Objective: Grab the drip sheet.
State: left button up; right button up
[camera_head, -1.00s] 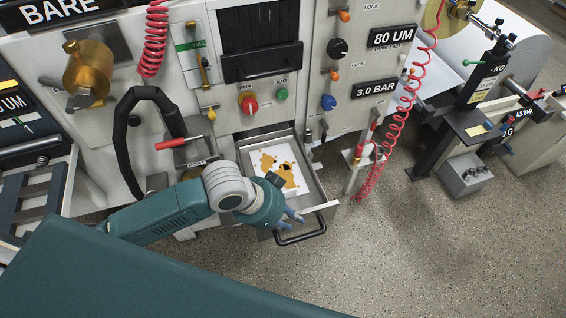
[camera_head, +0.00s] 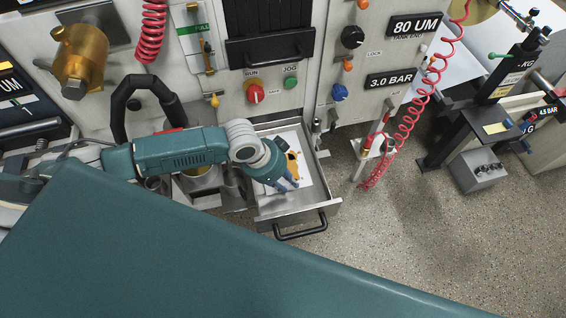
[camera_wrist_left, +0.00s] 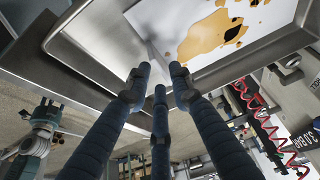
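The drip sheet (camera_head: 301,172) is white with orange-brown stains and lies in the open metal drawer (camera_head: 290,208). My left gripper (camera_head: 289,185) is over the drawer and hides part of the sheet. In the left wrist view the stained sheet (camera_wrist_left: 222,35) is at the top. The fingers of my left gripper (camera_wrist_left: 158,78) reach up to its lower corner with gaps between their tips. I cannot tell whether they touch it. A teal and grey arm part (camera_wrist_left: 38,135), perhaps my right one, shows at the left there; its fingers are unclear.
The drawer's black handle (camera_head: 301,229) sticks out at the front. The machine panel with the red knob (camera_head: 256,95) rises behind the drawer. A coiled red hose (camera_head: 408,125) hangs to the right. Speckled floor (camera_head: 390,240) is free at the right.

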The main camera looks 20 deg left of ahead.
pick_arm(q)
jog(key=x, duration=0.3)
jog(key=shift+s+d, duration=0.1)
jog(key=shift+d, duration=0.05)
jog(key=shift+f, duration=0.15)
jog(key=c, duration=0.5)
grip_shut()
pick_arm(e)
jog(key=shift+w+d+r, duration=0.2)
jog(key=shift+w+r, duration=0.15)
jog(key=shift+w, duration=0.3)
